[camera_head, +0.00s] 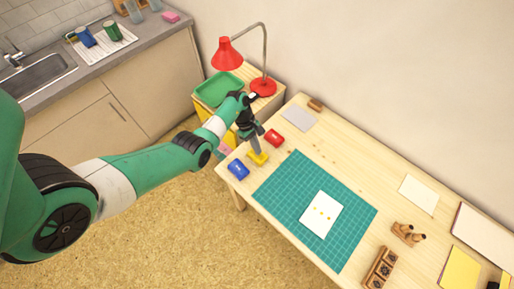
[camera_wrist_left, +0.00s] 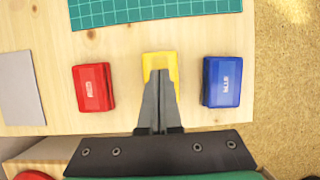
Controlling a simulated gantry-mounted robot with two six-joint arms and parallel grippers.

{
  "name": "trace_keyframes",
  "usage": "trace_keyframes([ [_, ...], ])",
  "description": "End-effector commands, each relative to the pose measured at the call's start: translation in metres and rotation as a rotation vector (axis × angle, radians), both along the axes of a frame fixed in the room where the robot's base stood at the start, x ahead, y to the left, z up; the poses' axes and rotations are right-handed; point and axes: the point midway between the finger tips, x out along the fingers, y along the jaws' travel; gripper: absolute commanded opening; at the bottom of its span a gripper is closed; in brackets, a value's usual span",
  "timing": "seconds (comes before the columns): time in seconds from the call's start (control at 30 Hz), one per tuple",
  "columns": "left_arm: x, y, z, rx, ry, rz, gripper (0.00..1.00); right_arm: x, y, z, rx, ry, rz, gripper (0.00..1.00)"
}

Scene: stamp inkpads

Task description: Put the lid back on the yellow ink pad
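The yellow ink pad (camera_head: 259,158) lies near the left end of the wooden table, between the red and blue pads. My left gripper (camera_head: 256,150) points down at it. In the left wrist view, the fingers of my left gripper (camera_wrist_left: 160,76) are together and cover the near part of the yellow ink pad (camera_wrist_left: 160,60). I cannot tell whether they touch it or hold a part of it. No separate yellow lid shows; whether one is on the pad is hidden by the fingers. My right gripper is not in view.
The red ink pad (camera_wrist_left: 92,88) and the blue ink pad (camera_wrist_left: 222,82) stand close on either side. A green cutting mat (camera_head: 275,195) bears a white card (camera_head: 320,214). A grey sheet (camera_head: 298,118) lies behind. A red lamp (camera_head: 264,86) stands beside the table.

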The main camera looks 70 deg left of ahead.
Motion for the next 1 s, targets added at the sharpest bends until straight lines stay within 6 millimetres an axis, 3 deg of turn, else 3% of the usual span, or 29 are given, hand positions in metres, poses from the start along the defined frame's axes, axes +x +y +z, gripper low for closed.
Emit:
trace_keyframes([
  [0.57,0.0,0.0,-0.019,0.0,0.0,0.0,0.0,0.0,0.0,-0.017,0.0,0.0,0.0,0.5],
  [1.0,0.0,0.0,-0.014,0.0,0.0,0.0,0.0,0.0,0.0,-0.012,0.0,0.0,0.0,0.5],
])
